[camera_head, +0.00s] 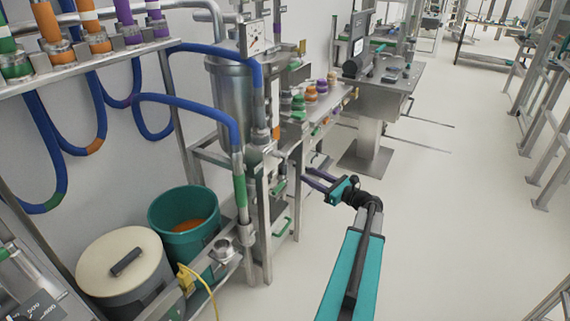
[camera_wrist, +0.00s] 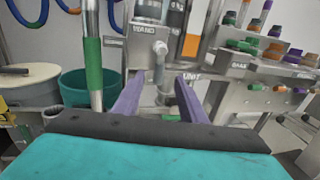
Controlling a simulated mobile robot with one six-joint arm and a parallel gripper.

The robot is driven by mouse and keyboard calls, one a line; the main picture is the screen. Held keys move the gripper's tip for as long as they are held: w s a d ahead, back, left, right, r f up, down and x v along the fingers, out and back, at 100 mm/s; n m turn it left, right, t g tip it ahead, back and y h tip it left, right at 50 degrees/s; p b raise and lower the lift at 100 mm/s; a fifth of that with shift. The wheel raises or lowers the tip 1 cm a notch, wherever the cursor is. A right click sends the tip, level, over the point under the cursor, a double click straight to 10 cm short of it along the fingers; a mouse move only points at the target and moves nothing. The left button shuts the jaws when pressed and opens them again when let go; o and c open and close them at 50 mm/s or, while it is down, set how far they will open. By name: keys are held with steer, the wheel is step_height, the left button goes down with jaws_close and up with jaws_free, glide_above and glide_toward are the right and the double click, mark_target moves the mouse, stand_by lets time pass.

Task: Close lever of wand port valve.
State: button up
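A metal panel labelled WAND (camera_wrist: 145,29) stands ahead of my gripper in the wrist view. A pale grey valve fitting (camera_wrist: 160,48) on its face has a pipe running down from it. My gripper (camera_wrist: 160,80) is open, its two purple fingers apart, with that pipe seen in the gap beyond them. The fingers look empty. In the head view my gripper (camera_head: 309,177) reaches left toward the metal frame. A green handle (camera_head: 279,187) shows on the frame just left of the fingertips. I cannot tell for sure which part is the wand port valve's lever.
A pipe with a green band (camera_wrist: 93,70) stands left of my fingers. A teal bucket (camera_head: 184,222) and a lidded bin (camera_head: 123,262) are at the lower left. A steel tank (camera_head: 230,100) stands behind. The floor (camera_head: 450,220) on the right is clear.

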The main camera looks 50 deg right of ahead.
mark_target(286, 164)
steer(key=w+p, duration=0.1)
steer(key=w, duration=0.8)
steer(key=w+p, duration=0.1)
steer(key=w, duration=0.3)
steer(key=shift+w+a+p, duration=0.3)
steer(key=shift+w+a, duration=0.05)
steer(key=shift+w, duration=0.05)
jaws_close()
steer(key=shift+a, duration=0.15)
